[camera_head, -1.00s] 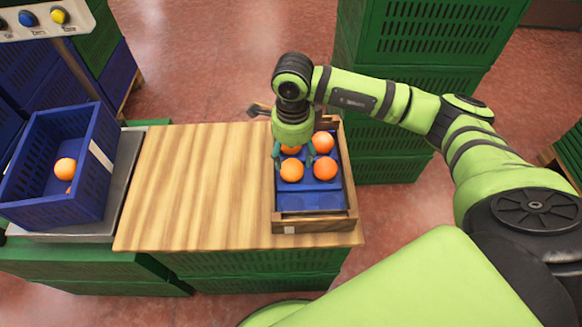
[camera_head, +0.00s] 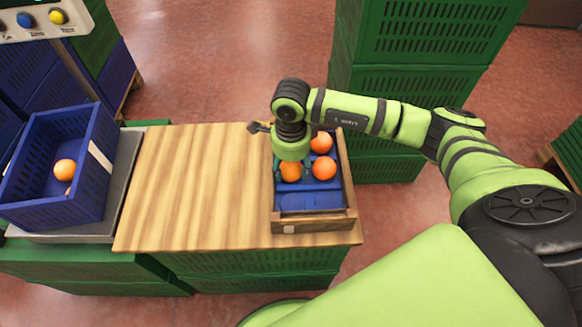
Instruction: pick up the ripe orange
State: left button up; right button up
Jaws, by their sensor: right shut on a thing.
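My right gripper (camera_head: 291,168) reaches down from above into the wooden crate (camera_head: 314,226), at its left side. Its fingers are shut on the near-left orange (camera_head: 291,173), whose upper part the gripper hides. Two more oranges sit in the right column of the crate, a far one (camera_head: 321,143) and a nearer one (camera_head: 324,168). The far-left spot of the crate is hidden behind the gripper. All the oranges that show are a similar orange colour. My left gripper is out of view.
The crate has a blue insert (camera_head: 312,202) with empty room at the near end. The wooden table top (camera_head: 195,190) is bare left of the crate. A blue bin (camera_head: 50,208) holding oranges stands on a grey plate at the left. Green crates (camera_head: 395,90) are stacked behind.

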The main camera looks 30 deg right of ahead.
aim_at(291, 166)
jog(key=shift+r, duration=0.5)
jog(key=r, duration=0.3)
jog(key=shift+s+a+r, duration=0.15)
jog(key=shift+s+r, duration=0.15)
jog(key=shift+s, duration=0.05)
jog(key=s+a+r, duration=0.4)
jog(key=s+r, duration=0.2)
jog(key=s, duration=0.4)
jog(key=shift+r, duration=0.3)
